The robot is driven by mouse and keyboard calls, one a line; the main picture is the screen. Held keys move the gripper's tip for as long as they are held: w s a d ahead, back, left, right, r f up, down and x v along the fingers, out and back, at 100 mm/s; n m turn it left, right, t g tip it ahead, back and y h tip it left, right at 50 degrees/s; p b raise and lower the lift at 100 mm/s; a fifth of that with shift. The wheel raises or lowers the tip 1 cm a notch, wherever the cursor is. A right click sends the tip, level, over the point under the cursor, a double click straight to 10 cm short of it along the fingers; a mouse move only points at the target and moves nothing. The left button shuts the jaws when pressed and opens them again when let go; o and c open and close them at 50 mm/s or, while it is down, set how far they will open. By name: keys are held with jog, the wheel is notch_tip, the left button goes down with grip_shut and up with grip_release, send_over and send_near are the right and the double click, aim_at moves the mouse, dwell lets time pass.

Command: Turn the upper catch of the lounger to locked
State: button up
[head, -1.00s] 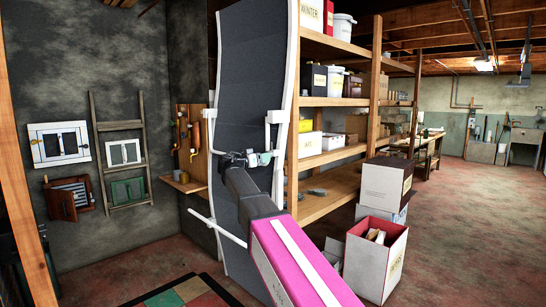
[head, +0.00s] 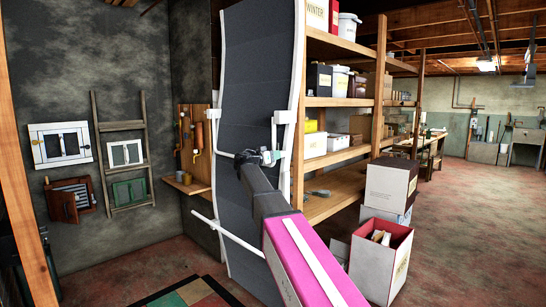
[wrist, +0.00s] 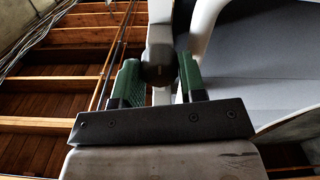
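The lounger (head: 255,60) stands on end, with a dark grey panel and white frame. A white bracket (head: 288,117) is on its right rail. My gripper (head: 264,157) is in front of the panel, about mid-height. In the wrist view its two green fingers (wrist: 159,82) are apart, one on each side of a dark round knob (wrist: 158,66) on a pale bar. This knob looks like a catch. Whether the fingers press on it is not clear. Whether it is locked cannot be read. My arm hides part of the lounger's lower right.
Wooden shelves (head: 335,101) with boxes and tubs stand close to the right of the lounger. Stacked boxes (head: 381,258) stand on the floor. A pegboard (head: 194,140) and a wall ladder (head: 121,150) are at left. Open floor lies at far right.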

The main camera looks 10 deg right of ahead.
jog(key=shift+s+d+f, duration=0.15)
jog(key=shift+s+d, duration=0.05)
jog(key=shift+d, duration=0.05)
jog(key=shift+a+n, duration=0.1)
jog(key=shift+n, duration=0.2)
jog(key=n, duration=1.3)
jog(key=shift+n, duration=0.3)
jog(key=shift+r+n, duration=0.25)
jog(key=shift+n, duration=1.45)
jog(key=shift+n, duration=0.3)
jog(key=shift+w, duration=0.1)
